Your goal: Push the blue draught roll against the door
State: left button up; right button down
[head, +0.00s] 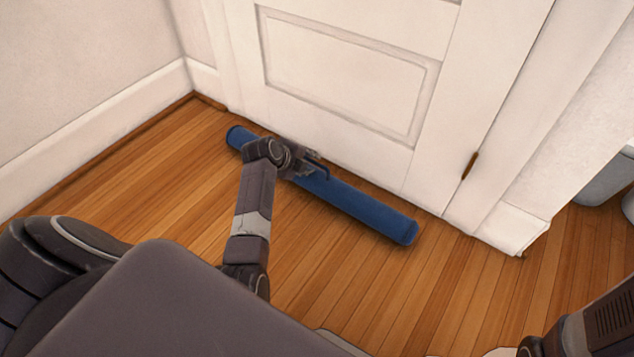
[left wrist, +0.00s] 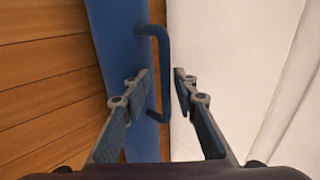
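The blue draught roll (head: 365,208) lies on the wooden floor, roughly along the foot of the white door (head: 345,75). In the head view a narrow strip of floor shows between them near the ends. In the left wrist view the roll (left wrist: 120,50) carries a blue handle (left wrist: 165,70). My left gripper (head: 314,165) is at the roll's middle, hiding part of it. In the wrist view its fingers (left wrist: 162,84) are apart, one over the roll and one on the door side, with the handle between them. Contact cannot be told. My right gripper is not seen.
A white skirting board (head: 95,120) runs along the left wall, and the door frame (head: 520,130) stands at the right. Grey rounded objects (head: 605,180) sit at the far right edge. The floor (head: 150,185) left of the roll is clear.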

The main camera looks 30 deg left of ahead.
aim_at(332, 145)
pick_arm(q)
grip_shut()
jog(key=shift+r, duration=0.1)
jog(key=w+b, duration=0.3)
jog(key=w, duration=0.3)
jog(key=shift+d, duration=0.2)
dwell(0.7)
jog(key=shift+w, duration=0.2)
jog(key=shift+w+d+b, duration=0.1)
jog(key=shift+w+b, duration=0.95)
jog(key=shift+w, duration=0.3)
jog(key=shift+w, duration=0.25)
